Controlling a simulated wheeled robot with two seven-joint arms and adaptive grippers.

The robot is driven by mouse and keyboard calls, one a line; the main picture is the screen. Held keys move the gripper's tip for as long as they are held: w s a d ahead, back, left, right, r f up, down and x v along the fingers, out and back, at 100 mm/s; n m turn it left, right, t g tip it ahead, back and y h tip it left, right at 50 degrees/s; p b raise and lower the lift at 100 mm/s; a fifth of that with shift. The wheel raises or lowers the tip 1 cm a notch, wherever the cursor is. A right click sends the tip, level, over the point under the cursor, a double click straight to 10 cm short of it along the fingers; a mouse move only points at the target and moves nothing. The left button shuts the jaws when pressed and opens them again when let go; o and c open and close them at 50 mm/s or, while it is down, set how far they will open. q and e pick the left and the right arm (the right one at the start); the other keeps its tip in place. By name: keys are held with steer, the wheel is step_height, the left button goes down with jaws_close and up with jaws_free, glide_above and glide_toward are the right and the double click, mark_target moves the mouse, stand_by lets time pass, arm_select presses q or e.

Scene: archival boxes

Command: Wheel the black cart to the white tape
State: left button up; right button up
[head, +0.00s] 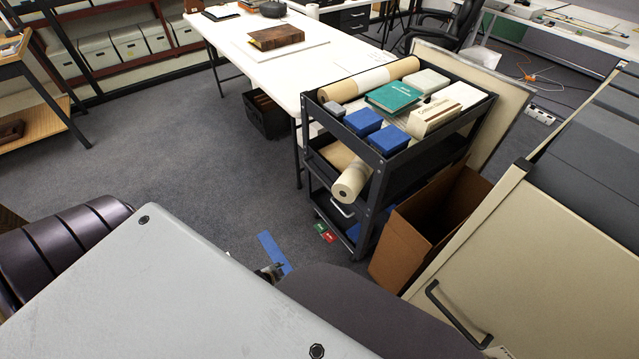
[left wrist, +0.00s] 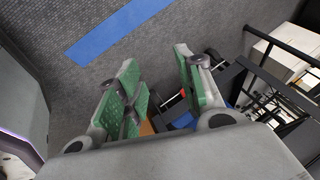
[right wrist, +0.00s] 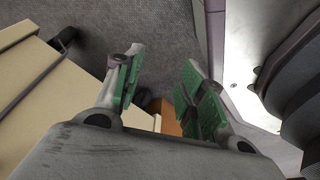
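The black cart (head: 374,195) stands right of centre in the head view, beside the white table. Its top tray holds blue boxes (head: 363,121), a green book (head: 393,97), pale boxes and a long brown roll (head: 368,80); another roll (head: 352,182) sticks out from a lower shelf. Part of the cart (left wrist: 262,85) shows in the left wrist view. No white tape is visible; a blue tape strip (head: 274,252) lies on the carpet. My left gripper (left wrist: 156,62) is open and empty, low near that strip. My right gripper (right wrist: 162,60) is open and empty; the head view does not show it.
An open cardboard box (head: 403,248) stands against the cart's right side. A cream cabinet (head: 490,255) fills the lower right. The white table (head: 262,57) stands behind, with a black crate (head: 267,117) beneath its edge. Carpet (head: 190,165) is clear left of the cart.

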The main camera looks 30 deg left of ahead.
arm_select(q)
steer(key=w+a+r+m+t+b, duration=0.2)
steer(key=w+a+r+b, duration=0.15)
steer(key=w, duration=0.35)
steer(key=m+t+h+b, duration=0.1)
steer(key=m+t+b, duration=0.7)
steer(key=m+b, duration=0.25)
glide_toward(319, 177)
steer(key=s+f, duration=0.1)
steer(key=s, duration=0.3)
steer(key=shift+w+r+b, duration=0.15)
steer(key=shift+r+b, duration=0.3)
steer(key=shift+b, duration=0.1)
arm_select(e)
steer(key=w+a+r+t+y, duration=0.1)
steer(key=w+a+r, duration=0.3)
steer(key=r, duration=0.5)
steer(key=w+a+r+t+y, duration=0.1)
steer(key=w+a+r, duration=0.3)
steer(key=r, duration=0.5)
steer(key=shift+a+y, duration=0.4)
steer(key=shift+a, duration=0.45)
arm_select(q)
steer(key=shift+w, duration=0.15)
arm_select(e)
steer(key=shift+w+f, duration=0.1)
